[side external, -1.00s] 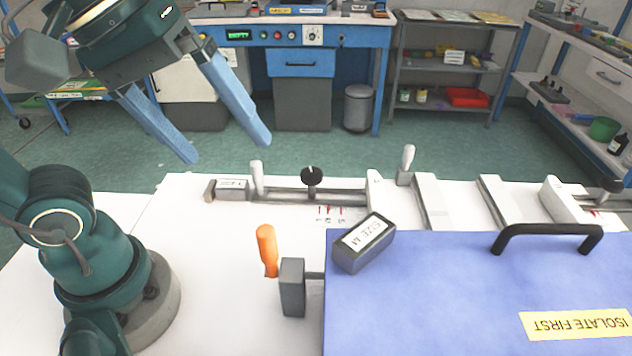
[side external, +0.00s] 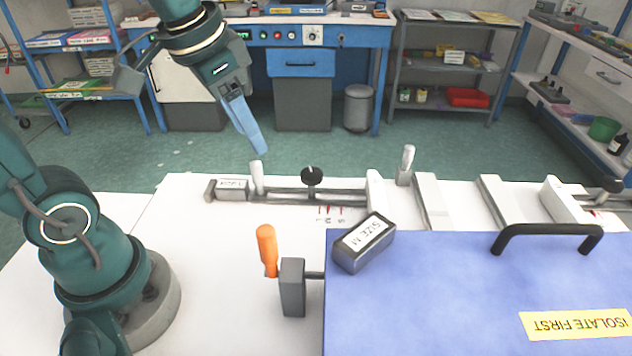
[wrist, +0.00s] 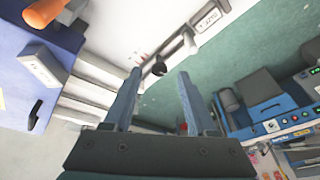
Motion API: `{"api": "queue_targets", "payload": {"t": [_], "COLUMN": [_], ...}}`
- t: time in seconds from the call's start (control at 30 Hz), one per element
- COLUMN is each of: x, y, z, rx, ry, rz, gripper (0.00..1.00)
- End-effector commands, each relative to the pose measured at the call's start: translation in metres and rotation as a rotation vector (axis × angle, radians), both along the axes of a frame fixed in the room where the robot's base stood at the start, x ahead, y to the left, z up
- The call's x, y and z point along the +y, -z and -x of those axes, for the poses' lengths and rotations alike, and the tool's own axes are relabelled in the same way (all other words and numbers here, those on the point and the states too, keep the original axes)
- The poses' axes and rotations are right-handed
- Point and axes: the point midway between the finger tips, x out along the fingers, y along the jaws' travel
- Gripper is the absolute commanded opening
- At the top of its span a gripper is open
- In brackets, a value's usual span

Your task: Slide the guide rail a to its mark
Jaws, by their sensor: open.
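A guide assembly on the white table, which I take for guide rail a, has a grey rail (side external: 285,194), a black knob (side external: 311,176), a white upright handle (side external: 257,177) and a white end piece (side external: 374,188). A labelled grey block (side external: 232,189) sits at its left end; the label is too small to read surely. Red marks (side external: 330,211) lie in front of the rail. My gripper (side external: 258,148) is empty above and behind the handle, its fingers overlapping there. In the wrist view my gripper (wrist: 158,72) is open, with the black knob (wrist: 160,68) seen between its fingertips.
A blue panel (side external: 430,290) with a black handle (side external: 547,236) covers the front right, a "SIZE M" block (side external: 364,242) on its corner. An orange-handled clamp (side external: 266,250) stands left of it. Grey-white strips (side external: 433,203) and another white guide block (side external: 565,200) lie right.

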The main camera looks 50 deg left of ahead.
Motion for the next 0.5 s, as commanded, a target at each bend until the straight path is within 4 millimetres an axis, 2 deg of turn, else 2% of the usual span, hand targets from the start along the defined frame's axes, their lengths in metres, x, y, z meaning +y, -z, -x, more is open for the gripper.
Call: {"api": "queue_targets", "payload": {"t": [0.1, 0.23, 0.33, 0.5], "x": [0.020, 0.042, 0.056, 0.072], "y": [0.014, 0.036, 0.055, 0.079], "z": [-0.024, -0.043, -0.051, -0.053], "rx": [0.087, 0.175, 0.234, 0.306], "ry": [-0.018, -0.045, -0.073, -0.119], "rz": [0.001, 0.015, 0.031, 0.059], "gripper": [0.57, 0.57, 0.57, 0.57]}}
